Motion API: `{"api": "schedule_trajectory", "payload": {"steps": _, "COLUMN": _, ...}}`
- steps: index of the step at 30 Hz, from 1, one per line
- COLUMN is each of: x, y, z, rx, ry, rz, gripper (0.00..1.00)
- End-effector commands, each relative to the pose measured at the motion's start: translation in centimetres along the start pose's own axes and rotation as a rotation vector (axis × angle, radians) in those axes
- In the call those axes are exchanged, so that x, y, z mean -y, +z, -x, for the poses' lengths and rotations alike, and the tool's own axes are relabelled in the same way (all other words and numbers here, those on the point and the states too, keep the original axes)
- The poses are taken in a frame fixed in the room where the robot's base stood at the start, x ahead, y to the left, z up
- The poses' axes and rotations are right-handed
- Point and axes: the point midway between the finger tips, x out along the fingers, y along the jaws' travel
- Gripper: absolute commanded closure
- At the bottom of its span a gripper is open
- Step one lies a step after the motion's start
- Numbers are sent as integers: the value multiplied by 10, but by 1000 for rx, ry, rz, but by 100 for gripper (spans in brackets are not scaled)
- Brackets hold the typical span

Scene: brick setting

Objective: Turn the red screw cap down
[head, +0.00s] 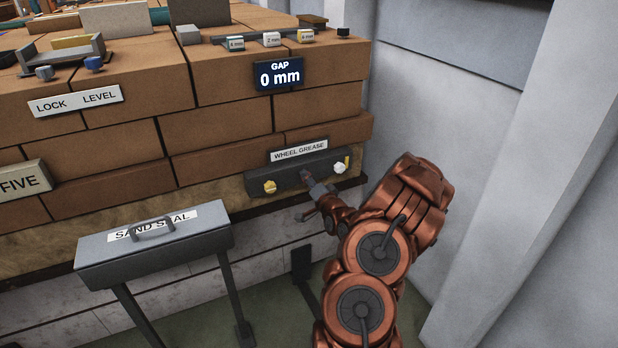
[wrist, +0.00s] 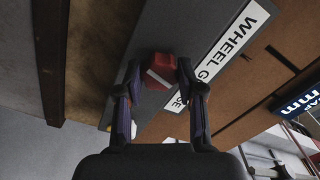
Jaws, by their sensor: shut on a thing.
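The red screw cap (wrist: 160,66) sits on the dark grey wheel grease panel (head: 290,181) and carries a white line on its face, slanted in the wrist view. In the head view the cap (head: 305,175) is small and partly covered by my gripper (head: 314,188). In the wrist view my gripper (wrist: 158,76) has one finger on each side of the cap and is shut on it. The WHEEL GREASE label (head: 299,150) is just above the panel.
A yellow cap (head: 270,187) is left of the red cap on the panel, and a pale knob (head: 340,167) is to its right. The SAND SEAL box (head: 155,246) stands at the lower left. A grey wall (head: 410,110) bounds the right side.

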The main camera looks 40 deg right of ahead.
Motion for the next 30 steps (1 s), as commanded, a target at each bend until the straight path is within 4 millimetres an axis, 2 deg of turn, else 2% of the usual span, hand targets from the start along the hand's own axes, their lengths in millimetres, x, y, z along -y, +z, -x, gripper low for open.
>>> {"api": "schedule_trajectory", "payload": {"steps": 30, "x": -1, "y": 0, "z": 0, "rx": -2, "ry": -2, "rz": -951, "gripper": 97}}
